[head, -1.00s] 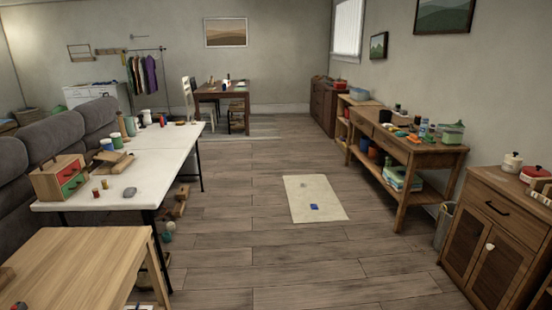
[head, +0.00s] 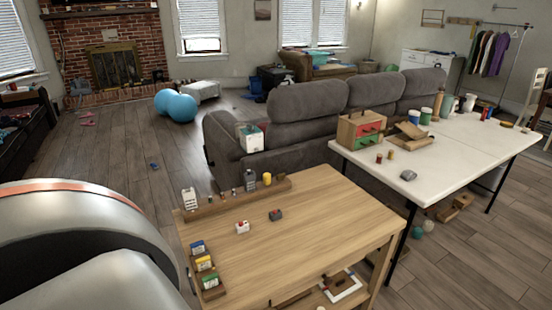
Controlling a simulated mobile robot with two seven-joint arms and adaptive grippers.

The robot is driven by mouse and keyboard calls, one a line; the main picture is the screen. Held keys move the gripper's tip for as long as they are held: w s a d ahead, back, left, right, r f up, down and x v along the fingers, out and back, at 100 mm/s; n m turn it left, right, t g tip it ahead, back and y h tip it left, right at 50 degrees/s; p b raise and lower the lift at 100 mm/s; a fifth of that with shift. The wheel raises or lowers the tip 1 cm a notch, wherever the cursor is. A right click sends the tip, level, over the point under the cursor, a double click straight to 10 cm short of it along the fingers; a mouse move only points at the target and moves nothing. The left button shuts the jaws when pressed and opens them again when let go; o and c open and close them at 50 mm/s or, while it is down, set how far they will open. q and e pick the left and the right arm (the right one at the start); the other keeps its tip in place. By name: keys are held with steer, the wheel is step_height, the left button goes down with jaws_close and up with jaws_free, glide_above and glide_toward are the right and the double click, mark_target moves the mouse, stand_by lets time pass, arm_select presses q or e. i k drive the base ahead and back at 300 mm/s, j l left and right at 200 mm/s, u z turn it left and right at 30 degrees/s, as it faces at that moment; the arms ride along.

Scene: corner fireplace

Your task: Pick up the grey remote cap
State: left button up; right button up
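I cannot tell for sure which thing is the grey remote cap. A small dark grey piece with a red top (head: 276,214) lies on the bare top of the wooden table (head: 325,222). A small white piece with a red top (head: 242,227) lies to its left. A taller grey piece (head: 249,180) stands in the wooden rack (head: 217,204) along the table's far left edge. A smooth light grey lump (head: 408,175) lies on the white table. My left arm fills the lower left, but neither gripper is in view.
A second rack with blue, yellow and green blocks (head: 204,263) lies along the table's left side. The white table (head: 465,140) stands to the right, with a red-and-green drawer box (head: 360,130) on it. A grey sofa (head: 300,115) stands behind. Open floor (head: 110,150) lies at left.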

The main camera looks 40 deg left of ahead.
mark_target(278, 216)
steer(key=i+l+u, duration=0.15)
steer(key=u, duration=0.2)
steer(key=i+l+u, duration=0.45)
steer(key=u, duration=0.2)
steer(key=i+l+u, duration=0.2)
steer(key=l+u, duration=0.2)
steer(key=l, duration=0.15)
steer(key=i+l+u, duration=0.25)
steer(key=k+l, duration=0.05)
steer(key=k, duration=0.05)
